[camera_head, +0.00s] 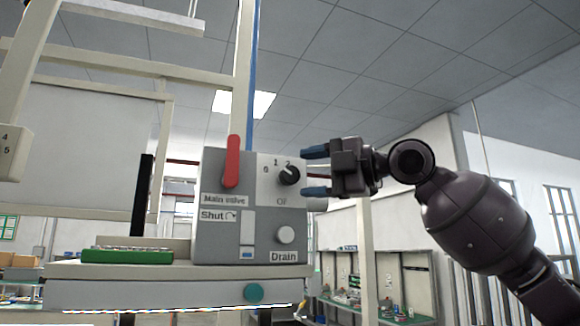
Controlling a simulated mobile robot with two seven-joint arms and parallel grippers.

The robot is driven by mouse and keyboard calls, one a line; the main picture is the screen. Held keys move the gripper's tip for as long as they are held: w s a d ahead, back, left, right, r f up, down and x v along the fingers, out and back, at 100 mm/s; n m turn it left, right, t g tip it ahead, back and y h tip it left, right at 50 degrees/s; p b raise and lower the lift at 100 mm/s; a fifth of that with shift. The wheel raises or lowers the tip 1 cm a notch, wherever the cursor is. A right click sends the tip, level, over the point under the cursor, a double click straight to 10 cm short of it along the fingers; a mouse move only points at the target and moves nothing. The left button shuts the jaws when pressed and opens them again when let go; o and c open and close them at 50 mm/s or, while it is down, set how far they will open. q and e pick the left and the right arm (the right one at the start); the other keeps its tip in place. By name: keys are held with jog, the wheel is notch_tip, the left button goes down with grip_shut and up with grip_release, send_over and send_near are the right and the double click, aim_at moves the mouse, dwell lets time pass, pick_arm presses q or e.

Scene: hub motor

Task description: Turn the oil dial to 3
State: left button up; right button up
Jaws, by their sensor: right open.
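The oil dial (289,175) is a black round knob on the upper right of a grey control box. Marks 0, 1 and 2 show around it, and the rest of its scale and part of its label are hidden or cut short. Its pointer looks turned toward the upper right, near the 2. My right gripper (316,171) is open and empty. Its two blue-tipped fingers point left, one above and one below the dial's height, just right of the dial and apart from it. My left gripper is not in view.
The control box (222,245) also bears a red main valve lever (232,162) and a white drain knob (285,235). It stands on a bench (150,270) with a green tray (127,255) at left. Free air lies right of the box, below my right arm.

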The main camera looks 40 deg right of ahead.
aim_at(297, 175)
jog(key=shift+p+x, duration=0.65)
jog(key=shift+x, duration=1.6)
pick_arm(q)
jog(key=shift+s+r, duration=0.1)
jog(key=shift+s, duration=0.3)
pick_arm(e)
jog(key=c, duration=0.9)
